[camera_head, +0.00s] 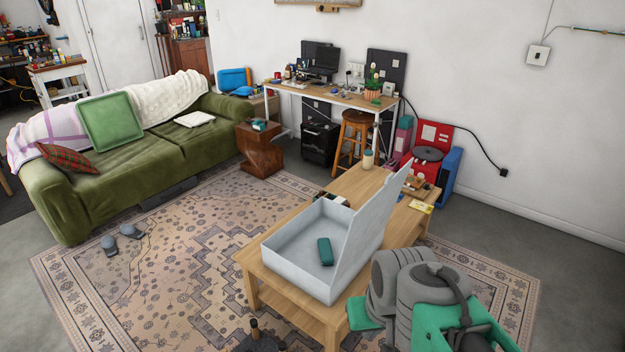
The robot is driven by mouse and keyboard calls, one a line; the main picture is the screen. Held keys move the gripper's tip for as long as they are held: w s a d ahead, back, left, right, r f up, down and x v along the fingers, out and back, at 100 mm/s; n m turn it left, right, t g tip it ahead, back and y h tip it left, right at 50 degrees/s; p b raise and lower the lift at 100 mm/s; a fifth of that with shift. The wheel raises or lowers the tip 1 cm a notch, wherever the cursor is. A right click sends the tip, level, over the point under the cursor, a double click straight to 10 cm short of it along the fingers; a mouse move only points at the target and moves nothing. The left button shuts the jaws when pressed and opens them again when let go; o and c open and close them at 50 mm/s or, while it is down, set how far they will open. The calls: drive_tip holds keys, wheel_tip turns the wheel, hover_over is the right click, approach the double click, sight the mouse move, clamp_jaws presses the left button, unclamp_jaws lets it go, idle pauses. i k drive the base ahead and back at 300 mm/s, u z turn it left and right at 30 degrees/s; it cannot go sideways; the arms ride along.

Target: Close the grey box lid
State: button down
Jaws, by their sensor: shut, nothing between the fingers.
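The grey box (298,272) stands on the wooden coffee table, with its inside facing up. Its grey lid (368,228) is open and stands up, leaning a little outward, along the box's right side. A dark green oblong item (325,251) lies inside the box. My gripper (254,325) shows only in part at the bottom edge, dark, with its fingertips together and empty. It is in front of the table's left leg and apart from the box and lid. The rest of it is cut off by the frame.
My grey and green arm covers the table's right front. A green sofa (150,160) stands behind.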

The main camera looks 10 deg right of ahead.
sight(366, 224)
drive_tip(key=u, duration=0.3)
drive_tip(key=i, duration=1)
